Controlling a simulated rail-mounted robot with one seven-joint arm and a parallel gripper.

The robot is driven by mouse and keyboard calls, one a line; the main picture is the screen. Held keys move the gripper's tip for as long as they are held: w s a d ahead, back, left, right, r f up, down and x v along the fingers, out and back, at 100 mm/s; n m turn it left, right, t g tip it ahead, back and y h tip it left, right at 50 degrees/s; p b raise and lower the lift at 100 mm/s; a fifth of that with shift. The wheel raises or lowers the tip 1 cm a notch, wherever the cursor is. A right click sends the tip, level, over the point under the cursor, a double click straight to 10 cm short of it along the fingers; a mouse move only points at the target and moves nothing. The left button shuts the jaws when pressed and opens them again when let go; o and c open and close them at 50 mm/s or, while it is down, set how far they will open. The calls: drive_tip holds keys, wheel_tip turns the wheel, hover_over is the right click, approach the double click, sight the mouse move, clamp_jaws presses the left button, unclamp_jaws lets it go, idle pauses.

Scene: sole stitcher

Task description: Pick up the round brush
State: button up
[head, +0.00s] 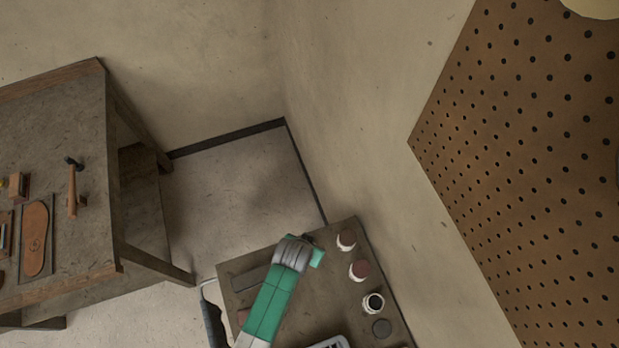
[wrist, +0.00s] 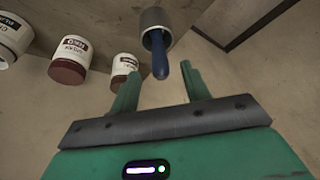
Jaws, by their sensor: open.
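My gripper (wrist: 160,68) is open in the wrist view, with its two green fingers apart and nothing clamped between them. A grey cylinder (wrist: 154,19) with a dark blue handle-like rod (wrist: 160,56) lies just ahead, and the rod's rounded end shows between the fingertips. This looks like the round brush or a brush standing in a cup; I cannot tell which, and no bristles show. I cannot tell whether the fingers touch the rod. In the head view my green arm hangs over the small table (head: 294,322) and I cannot make out the fingers or the brush.
Labelled jars (head: 359,270) stand along the small table's right side; they also show in the wrist view (wrist: 72,58), left of my gripper. A workbench (head: 70,120) with tools stands left. A pegboard (head: 540,130) covers the right wall.

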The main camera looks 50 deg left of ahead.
drive_tip(key=x, duration=0.5)
drive_tip(key=shift+w+f+b, duration=0.1)
drive_tip(key=shift+b, duration=0.2)
clamp_jaws()
